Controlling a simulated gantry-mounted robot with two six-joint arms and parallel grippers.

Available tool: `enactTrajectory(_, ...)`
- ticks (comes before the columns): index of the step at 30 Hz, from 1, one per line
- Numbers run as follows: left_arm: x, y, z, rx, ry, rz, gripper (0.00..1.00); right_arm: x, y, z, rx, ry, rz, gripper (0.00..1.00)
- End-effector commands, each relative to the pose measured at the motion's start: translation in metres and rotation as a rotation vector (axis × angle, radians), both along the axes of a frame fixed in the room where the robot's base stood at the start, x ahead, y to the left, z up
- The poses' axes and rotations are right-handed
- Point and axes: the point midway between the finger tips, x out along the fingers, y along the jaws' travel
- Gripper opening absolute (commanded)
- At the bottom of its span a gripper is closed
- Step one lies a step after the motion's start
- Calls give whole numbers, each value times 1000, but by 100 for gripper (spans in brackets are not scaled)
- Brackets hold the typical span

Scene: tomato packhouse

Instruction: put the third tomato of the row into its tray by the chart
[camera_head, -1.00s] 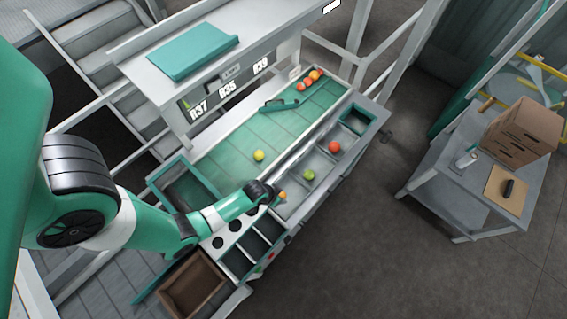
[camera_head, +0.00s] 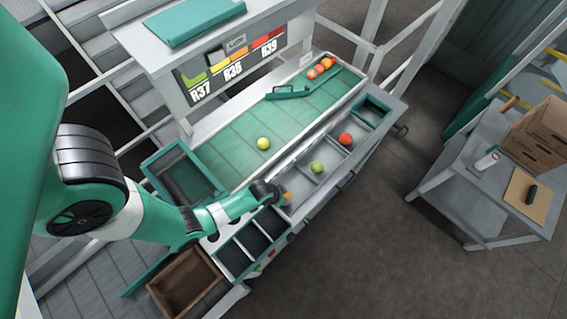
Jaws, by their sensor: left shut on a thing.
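My left gripper (camera_head: 279,195) is shut on an orange tomato (camera_head: 287,197). It holds it at the near-left compartment of the grey tray strip (camera_head: 299,193); whether the tomato touches the bottom I cannot tell. A green tomato (camera_head: 317,167) sits in the middle compartment, and a red tomato (camera_head: 345,139) in the one beyond it. A yellow tomato (camera_head: 263,143) lies alone on the green belt (camera_head: 230,150). Several red and orange tomatoes (camera_head: 320,68) sit together at the belt's far end. The chart (camera_head: 232,65) shows green R37, orange R38 and red R39 bands. My right gripper is not in view.
A teal gate bar (camera_head: 287,93) crosses the belt. A teal-rimmed bin (camera_head: 148,168) stands at the belt's near end, a smaller one (camera_head: 390,114) at the strip's far end. Dark slots (camera_head: 235,257) and a brown crate (camera_head: 152,289) lie nearer. A side table (camera_head: 455,212) holds boxes.

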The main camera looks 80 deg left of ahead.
Motion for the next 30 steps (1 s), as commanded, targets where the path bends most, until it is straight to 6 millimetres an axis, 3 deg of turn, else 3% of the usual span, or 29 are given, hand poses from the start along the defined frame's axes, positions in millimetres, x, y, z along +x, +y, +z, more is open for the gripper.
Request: enactTrajectory(30, 0, 0, -7, 0, -1, 0, 26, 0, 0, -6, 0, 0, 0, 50)
